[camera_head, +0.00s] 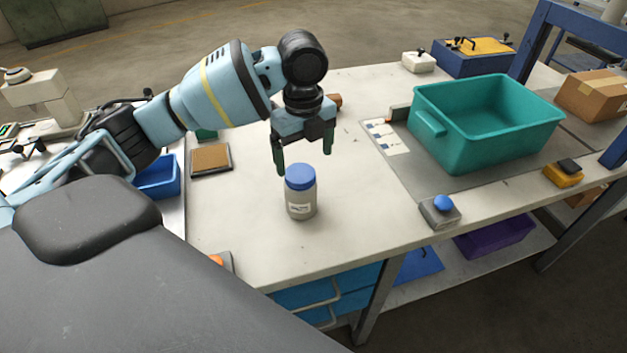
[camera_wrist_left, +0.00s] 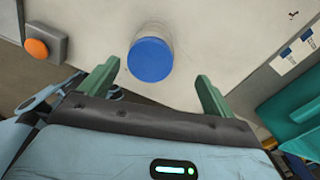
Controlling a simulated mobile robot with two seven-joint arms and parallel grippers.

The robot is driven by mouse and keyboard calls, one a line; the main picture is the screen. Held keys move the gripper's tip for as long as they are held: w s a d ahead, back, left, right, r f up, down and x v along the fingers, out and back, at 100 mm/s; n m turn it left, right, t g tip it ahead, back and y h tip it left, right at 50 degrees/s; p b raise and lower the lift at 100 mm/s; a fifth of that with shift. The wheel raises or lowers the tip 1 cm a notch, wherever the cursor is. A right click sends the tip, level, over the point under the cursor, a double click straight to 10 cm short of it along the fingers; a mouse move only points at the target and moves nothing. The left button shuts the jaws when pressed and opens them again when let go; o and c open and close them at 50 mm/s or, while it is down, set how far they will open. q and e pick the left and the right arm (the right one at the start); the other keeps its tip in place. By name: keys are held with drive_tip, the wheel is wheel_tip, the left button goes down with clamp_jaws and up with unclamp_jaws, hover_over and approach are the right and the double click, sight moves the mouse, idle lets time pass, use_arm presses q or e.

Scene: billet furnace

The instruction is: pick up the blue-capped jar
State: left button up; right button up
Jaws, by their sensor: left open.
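The blue-capped jar (camera_head: 301,197) stands upright on the pale worktop in the head view, with a blue lid and a pale label. In the left wrist view its round blue cap (camera_wrist_left: 150,60) shows from above, just beyond and between the two fingertips. My left gripper (camera_head: 305,162) hangs above the jar, fingers pointing down, open and empty. Its green fingers also show in the left wrist view (camera_wrist_left: 155,77). In the head view the fingertips are at about cap height in the picture; whether they touch the jar cannot be told. My right gripper is not in view.
A teal bin (camera_head: 482,135) stands to the right on a grey mat. A grey box with a blue button (camera_head: 441,210) sits near the front edge. A brown-topped pad (camera_head: 211,160) lies left of the jar. The worktop around the jar is clear.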

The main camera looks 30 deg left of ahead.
sight(299, 172)
use_arm(q)
drive_tip(key=shift+s+f, duration=0.15)
drive_tip(key=shift+s, duration=0.4)
drive_tip(key=shift+f, duration=0.85)
drive_tip(key=shift+w+f, duration=0.15)
drive_tip(key=shift+f, duration=0.3)
drive_tip(key=shift+s+a+f, duration=0.15)
drive_tip(key=shift+f, duration=1)
drive_tip(key=shift+s+a+f, duration=0.1)
drive_tip(key=shift+f, duration=1.05)
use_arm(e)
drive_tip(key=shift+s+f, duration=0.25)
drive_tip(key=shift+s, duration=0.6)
use_arm(q)
drive_tip(key=shift+c, duration=0.4)
drive_tip(key=c, duration=1.1)
drive_tip(key=shift+o, duration=0.2)
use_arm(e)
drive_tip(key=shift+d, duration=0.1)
